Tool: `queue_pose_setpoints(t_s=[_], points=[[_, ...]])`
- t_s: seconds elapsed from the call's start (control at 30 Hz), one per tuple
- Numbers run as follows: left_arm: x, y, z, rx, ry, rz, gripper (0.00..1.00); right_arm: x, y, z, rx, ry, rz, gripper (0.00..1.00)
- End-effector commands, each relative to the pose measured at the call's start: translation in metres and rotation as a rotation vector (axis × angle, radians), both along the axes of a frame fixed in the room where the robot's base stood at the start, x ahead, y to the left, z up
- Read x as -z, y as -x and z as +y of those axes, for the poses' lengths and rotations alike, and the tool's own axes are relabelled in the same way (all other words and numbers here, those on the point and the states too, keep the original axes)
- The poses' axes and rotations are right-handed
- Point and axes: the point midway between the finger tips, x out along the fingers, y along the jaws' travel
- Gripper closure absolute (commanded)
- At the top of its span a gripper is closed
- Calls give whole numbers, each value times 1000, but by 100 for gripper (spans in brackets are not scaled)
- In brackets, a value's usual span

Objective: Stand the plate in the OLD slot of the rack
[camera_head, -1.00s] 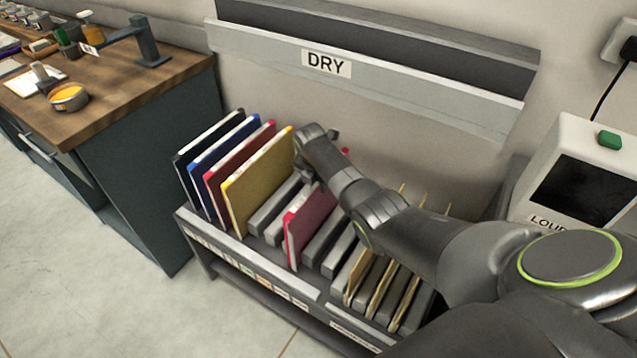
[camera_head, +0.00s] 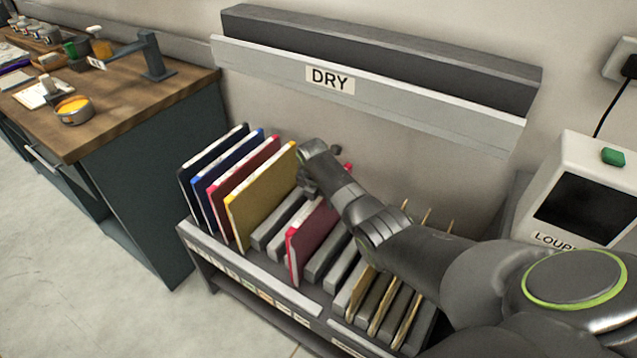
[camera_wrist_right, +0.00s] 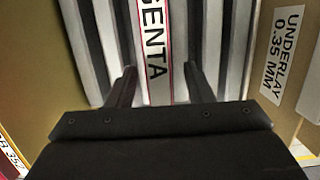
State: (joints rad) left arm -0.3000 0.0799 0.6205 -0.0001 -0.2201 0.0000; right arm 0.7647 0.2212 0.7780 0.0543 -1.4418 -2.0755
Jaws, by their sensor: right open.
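A magenta plate (camera_head: 312,238) with a white, red-edged label strip stands in a middle slot of the rack (camera_head: 232,262). In the right wrist view its label (camera_wrist_right: 155,50) shows the letters "GENTA". My right gripper (camera_wrist_right: 161,86) is open, with one finger on each side of this plate's edge. In the head view my right gripper (camera_head: 318,170) is at the rack, between the yellow plate (camera_head: 262,198) and the magenta plate, and its fingers are hard to make out. The small slot labels on the rack front are too small to read, so I cannot tell the OLD slot. My left gripper is out of view.
Black, blue, red and yellow plates stand at the rack's left. Thin tan underlay sheets (camera_head: 385,305) stand at its right, with bare grey slots between. A DRY shelf (camera_head: 420,103) hangs above, a loupe box (camera_head: 575,205) stands right, and a wooden bench (camera_head: 130,105) left.

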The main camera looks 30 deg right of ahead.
Motion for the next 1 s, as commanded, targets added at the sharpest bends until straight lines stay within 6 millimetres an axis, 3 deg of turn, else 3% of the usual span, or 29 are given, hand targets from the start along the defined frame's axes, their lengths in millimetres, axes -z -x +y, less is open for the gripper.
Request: queue_pose_setpoints(t_s=[0.27,0.7,1.0], points=[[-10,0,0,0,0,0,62,-43,3,7,-1,0,-4,53],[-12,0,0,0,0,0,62,-135,13,24,-1,0,-4,53],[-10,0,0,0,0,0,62,-164,17,29,0,0,0,53]])
